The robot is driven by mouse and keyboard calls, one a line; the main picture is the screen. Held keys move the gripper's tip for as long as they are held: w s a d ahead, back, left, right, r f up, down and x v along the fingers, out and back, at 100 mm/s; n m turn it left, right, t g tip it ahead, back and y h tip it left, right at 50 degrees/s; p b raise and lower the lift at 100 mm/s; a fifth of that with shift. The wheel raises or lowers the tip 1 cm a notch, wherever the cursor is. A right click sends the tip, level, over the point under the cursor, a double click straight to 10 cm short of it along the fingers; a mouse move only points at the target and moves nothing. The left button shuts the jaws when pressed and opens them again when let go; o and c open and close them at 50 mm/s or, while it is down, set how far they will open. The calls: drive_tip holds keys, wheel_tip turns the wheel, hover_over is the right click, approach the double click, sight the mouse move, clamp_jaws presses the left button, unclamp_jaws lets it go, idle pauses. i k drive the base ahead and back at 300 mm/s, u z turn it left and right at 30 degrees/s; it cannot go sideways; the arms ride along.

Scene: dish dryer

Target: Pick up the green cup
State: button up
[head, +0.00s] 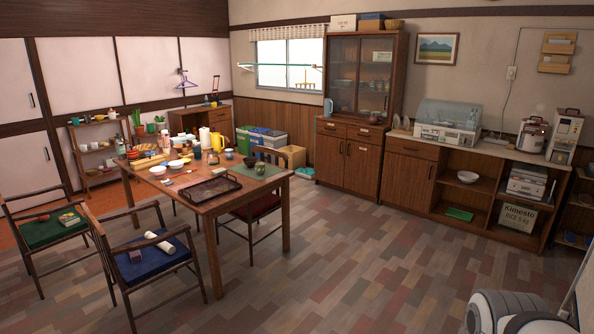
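My gripper is not in view. White and grey rounded parts of my own arm (505,312) show at the bottom right, far from the table.
A dark tray (207,189), bowls, and a yellow pitcher (217,142) crowd the table. Wooden chairs (150,255) stand on its near side, and another (257,206) at its right. The floor (370,265) between table and counter is open.

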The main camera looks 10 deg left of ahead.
sight(260, 169)
drive_tip(key=u, duration=0.55)
drive_tip(key=i, duration=1.9)
drive_tip(key=u, duration=0.6)
drive_tip(key=i, duration=1.8)
drive_tip(key=z, duration=0.4)
drive_tip(key=i, duration=1.15)
drive_tip(key=z, duration=0.25)
drive_tip(key=k, duration=0.75)
drive_tip(key=z, duration=0.2)
drive_tip(key=i, duration=0.75)
